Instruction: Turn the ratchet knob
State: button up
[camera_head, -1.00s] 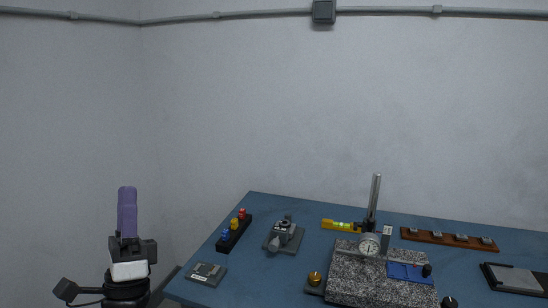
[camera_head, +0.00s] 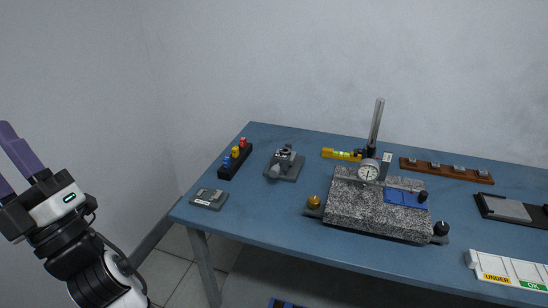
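My gripper (camera_head: 10,172) is at the far left of the head view, with two purple fingers spread apart and nothing seen between them. One fingertip is cut off by the picture edge. It is well left of the blue table. No knob is labelled as the ratchet knob. A small grey metal device (camera_head: 285,161) on a flat grey base has a rounded knob-like end at its front left. A brass knob (camera_head: 313,201) is at the left of the granite block (camera_head: 365,212), and a black knob (camera_head: 441,229) is at its right.
The blue table (camera_head: 270,222) has a dial gauge (camera_head: 368,170) on an upright post above the granite. A black rack (camera_head: 234,162) with coloured pieces, a grey plate (camera_head: 209,198), a yellow level (camera_head: 341,154) and a white UNDER/OK tray (camera_head: 508,271) also lie there.

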jog(key=w+d+f+t+h, duration=0.1)
jog(key=w+f+t+h, duration=0.35)
jog(key=w, duration=0.25)
jog(key=w+d+f+t+h, duration=0.1)
jog(key=w+f+t+h, duration=0.25)
jog(key=w+h, duration=0.3)
jog(key=n+g+h+p, duration=0.2)
jog(key=n+g+h, duration=0.3)
jog(key=h, duration=1.6)
send_near(273, 174)
jog(key=s, duration=0.1)
jog(key=s+a+n+t, duration=0.1)
jog(key=shift+s+f, duration=0.35)
jog(key=shift+s, duration=0.05)
jog(key=shift+w+d+f, duration=0.1)
jog(key=shift+w+d, duration=0.05)
jog(key=shift+d, duration=0.15)
jog(key=p+x, duration=0.2)
jog(key=x, duration=1.1)
jog(key=shift+w, duration=0.2)
jog(key=c, duration=1)
